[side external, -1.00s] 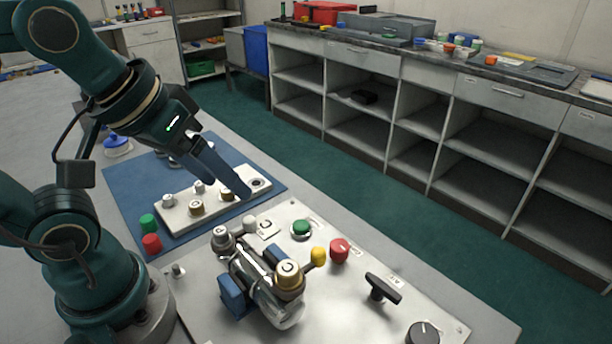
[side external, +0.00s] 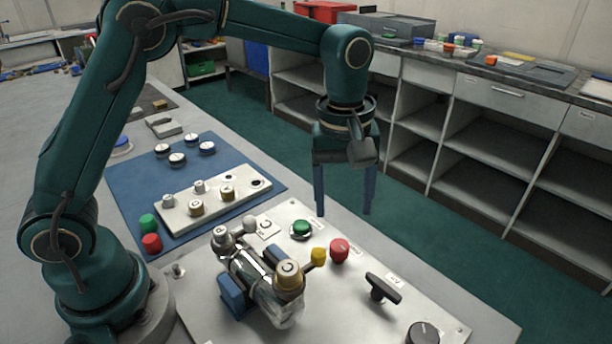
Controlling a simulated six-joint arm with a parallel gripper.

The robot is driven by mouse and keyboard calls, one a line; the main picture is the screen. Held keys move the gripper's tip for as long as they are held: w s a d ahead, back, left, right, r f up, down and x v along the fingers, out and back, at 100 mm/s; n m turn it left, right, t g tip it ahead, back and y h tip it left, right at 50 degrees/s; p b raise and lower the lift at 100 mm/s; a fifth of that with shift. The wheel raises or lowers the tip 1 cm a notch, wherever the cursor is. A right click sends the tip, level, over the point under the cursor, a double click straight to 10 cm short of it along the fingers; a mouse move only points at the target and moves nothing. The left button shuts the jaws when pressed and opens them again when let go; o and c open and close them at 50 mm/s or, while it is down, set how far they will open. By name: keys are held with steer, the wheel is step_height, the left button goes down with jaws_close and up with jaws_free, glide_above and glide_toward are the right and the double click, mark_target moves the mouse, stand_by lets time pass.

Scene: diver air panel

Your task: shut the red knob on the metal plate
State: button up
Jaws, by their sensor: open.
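The red knob (side external: 339,250) sits on the metal plate (side external: 345,310), right of the yellow knob (side external: 318,257) and below right of the green knob (side external: 301,229).
A clear cylinder with a brass cap (side external: 289,277) is clamped on the plate. A black T-handle (side external: 383,288) and a black dial (side external: 423,333) stand to the right. A blue mat (side external: 125,190) holds a white block (side external: 240,199), loose knobs, and green and red caps.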

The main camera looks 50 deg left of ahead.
mark_target(340, 245)
steer(key=shift+g, duration=0.4)
steer(key=f, duration=0.7)
steer(key=shift+s+d+f, duration=0.2)
steer(key=shift+s+d, duration=0.15)
jaws_close()
